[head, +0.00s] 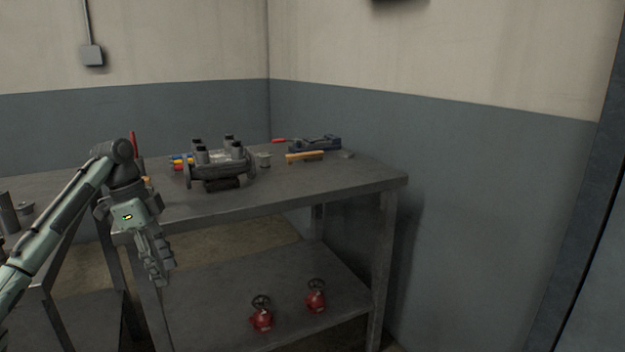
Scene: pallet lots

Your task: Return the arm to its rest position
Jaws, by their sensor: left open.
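My left arm comes in from the left side of the head view, bent at the elbow. My left gripper (160,268) hangs down in front of the grey workbench (300,199), beside its near left leg. It is open, and I see nothing between its fingers. My right gripper is not in the head view.
Two red valves (261,316) (316,295) sit on the lower shelf. Another bench (22,190) is at left. The bench top's front right is clear.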

